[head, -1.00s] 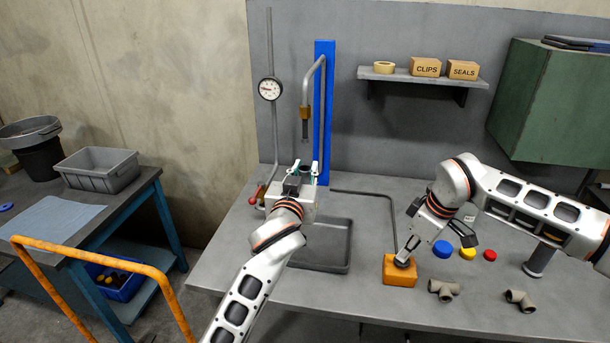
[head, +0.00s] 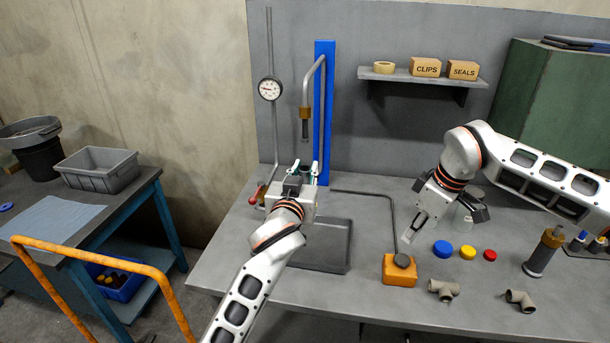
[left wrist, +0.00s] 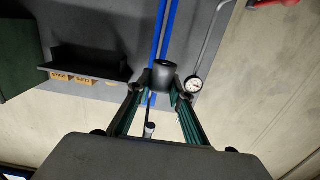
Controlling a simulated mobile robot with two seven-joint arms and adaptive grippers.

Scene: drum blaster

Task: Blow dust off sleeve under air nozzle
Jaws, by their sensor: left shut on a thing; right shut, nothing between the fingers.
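My left gripper (head: 305,170) is shut on a dark, hollow sleeve (left wrist: 164,72), which sits between its green-sided fingertips in the left wrist view. In the head view the sleeve is mostly hidden by the gripper. The air nozzle (head: 304,128) hangs from a bent grey pipe with a brass fitting, above the gripper in the picture and apart from it. An orange box (head: 399,276) with a dark round button (head: 402,260) sits on the bench, joined to a grey tube. My right gripper (head: 411,234) is shut and empty, above and clear of the button.
A shallow grey tray (head: 343,250) lies under my left arm. Blue (head: 443,249), yellow and red caps lie right of the orange box, with grey pipe fittings (head: 444,289) in front. A brass-topped grey cylinder (head: 543,252) stands farther right. A gauge (head: 270,89) stands left of the nozzle.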

